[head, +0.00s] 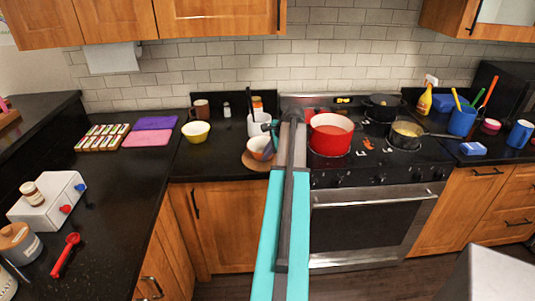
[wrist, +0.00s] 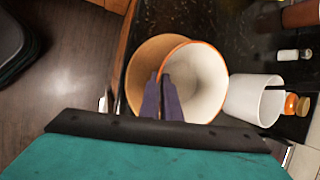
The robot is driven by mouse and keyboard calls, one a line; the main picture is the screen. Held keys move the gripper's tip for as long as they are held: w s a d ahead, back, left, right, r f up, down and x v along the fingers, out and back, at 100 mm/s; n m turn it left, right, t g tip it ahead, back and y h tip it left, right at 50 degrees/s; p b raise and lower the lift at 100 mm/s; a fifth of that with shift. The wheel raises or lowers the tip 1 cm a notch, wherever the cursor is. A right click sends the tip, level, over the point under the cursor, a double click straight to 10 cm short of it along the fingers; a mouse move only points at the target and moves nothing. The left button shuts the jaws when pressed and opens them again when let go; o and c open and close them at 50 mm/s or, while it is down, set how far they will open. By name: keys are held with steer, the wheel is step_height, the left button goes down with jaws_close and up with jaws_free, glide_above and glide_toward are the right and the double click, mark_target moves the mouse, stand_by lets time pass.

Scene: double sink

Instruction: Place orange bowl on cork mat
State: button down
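The orange bowl (head: 259,147) has an orange outside and rim and a pale inside. In the wrist view the bowl (wrist: 200,85) shows its open top. The round brown cork mat (head: 252,163) lies on the black counter left of the stove, and the bowl is over it. The mat (wrist: 143,66) shows past the bowl's left side in the wrist view. My gripper (wrist: 163,80) has its two fingers close together astride the bowl's near rim, pinching the wall. Whether the bowl's base touches the mat is hidden.
A white utensil crock (head: 258,125) stands close behind the bowl. A red pot (head: 331,133) is on the stove to the right. A yellow bowl (head: 196,132) and a brown mug (head: 201,109) stand to the left. The counter's front edge is close to the mat.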

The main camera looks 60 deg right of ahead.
steer(key=c, duration=2)
jaws_free()
steer(key=shift+s+r, duration=0.1)
steer(key=shift+r, duration=0.05)
steer(key=shift+b+v, duration=1.3)
steer(key=shift+v, duration=4.6)
